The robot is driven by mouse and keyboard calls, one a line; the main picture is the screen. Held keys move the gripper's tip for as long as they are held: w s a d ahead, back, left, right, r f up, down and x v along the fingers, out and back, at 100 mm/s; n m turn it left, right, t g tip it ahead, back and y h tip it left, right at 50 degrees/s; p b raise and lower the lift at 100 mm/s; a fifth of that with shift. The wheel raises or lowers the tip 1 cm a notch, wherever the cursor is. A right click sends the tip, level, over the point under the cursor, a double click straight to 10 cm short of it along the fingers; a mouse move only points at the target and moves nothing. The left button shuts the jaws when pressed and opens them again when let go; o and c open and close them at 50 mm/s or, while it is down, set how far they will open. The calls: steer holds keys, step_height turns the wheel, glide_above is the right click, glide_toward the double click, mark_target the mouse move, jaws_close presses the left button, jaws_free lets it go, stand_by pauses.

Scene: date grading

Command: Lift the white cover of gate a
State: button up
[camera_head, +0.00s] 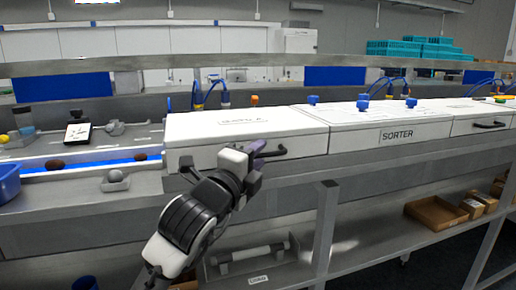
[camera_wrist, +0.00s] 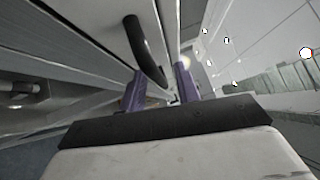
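The white cover (camera_head: 210,150) with faint lettering on its top lies closed on the line, left of the part marked SORTER. A dark bar handle (camera_head: 272,153) is on its front face. My gripper (camera_head: 256,150) is at the cover's front, by the left end of the handle. In the wrist view my gripper (camera_wrist: 160,78) has its two purple fingers apart. The dark handle (camera_wrist: 146,48) runs down to the gap between them, and I see no finger pressed on it. Whether the bar lies fully between the fingertips is unclear.
The SORTER cover (camera_head: 385,120) with blue knobs adjoins on the right, then another handled cover (camera_head: 482,116). A shelf with cardboard boxes (camera_head: 436,214) runs below.

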steer(key=shift+w+d, duration=0.25)
steer(key=shift+w, duration=0.15)
jaws_close()
steer(key=shift+a+r, duration=0.1)
steer(key=shift+r, duration=0.05)
